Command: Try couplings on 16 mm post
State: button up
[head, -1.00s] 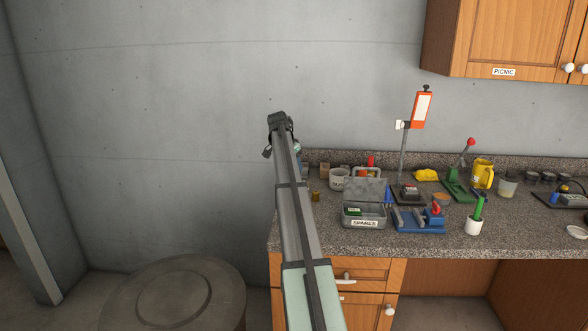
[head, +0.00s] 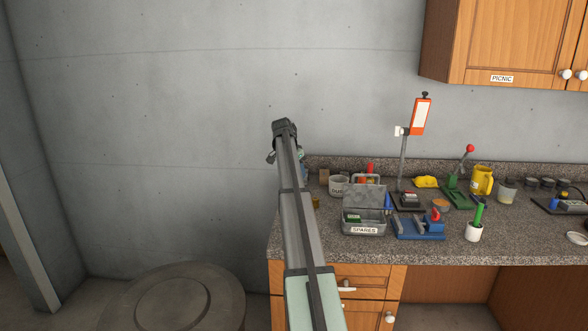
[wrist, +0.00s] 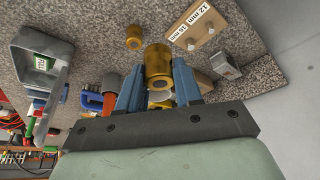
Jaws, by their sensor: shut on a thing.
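A brass coupling (wrist: 158,62) with a hole through it sits between the two blue fingers of my gripper (wrist: 158,80), which is shut on it. Another brass coupling (wrist: 134,38) lies apart on the counter in the wrist view; part of it shows beside my arm in the head view (head: 315,201). A wooden board (wrist: 190,40) labelled 12 mm and 16 mm is at the top of the wrist view, with a small post on it and a pale, blurred shape nearby. Which post is the 16 mm one is unclear.
The open grey SPARES box (head: 364,228) stands right of my arm on the speckled counter (head: 330,250). A blue clamp-like tool (head: 420,228) and a white cup with a green handle (head: 474,232) stand beside it. An orange-headed stand (head: 421,117) rises behind. A small metal block (wrist: 225,65) is near the board.

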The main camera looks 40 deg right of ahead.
jog(key=shift+m+g, duration=0.4)
jog(key=shift+m, duration=0.5)
jog(key=w+d+f, duration=0.1)
jog(key=w+d, duration=0.1)
jog(key=d, duration=0.1)
jog(key=w+d+f, duration=0.2)
jog(key=d, duration=0.1)
jog(key=w+d+f, duration=0.1)
jog(key=w+d, duration=0.1)
jog(key=shift+w+d+f, duration=0.15)
jog(key=shift+w+d, duration=0.2)
jog(key=shift+d, duration=0.05)
jog(key=shift+s+d+m+g, duration=0.15)
jog(key=shift+m+g, duration=0.2)
jog(key=shift+m, duration=0.55)
jog(key=shift+s+m+g, duration=0.1)
jog(key=shift+m+g, duration=0.25)
jog(key=shift+m, duration=0.55)
jog(key=shift+f, duration=2.05)
jog(key=shift+f, duration=1.4)
jog(key=o, duration=1.1)
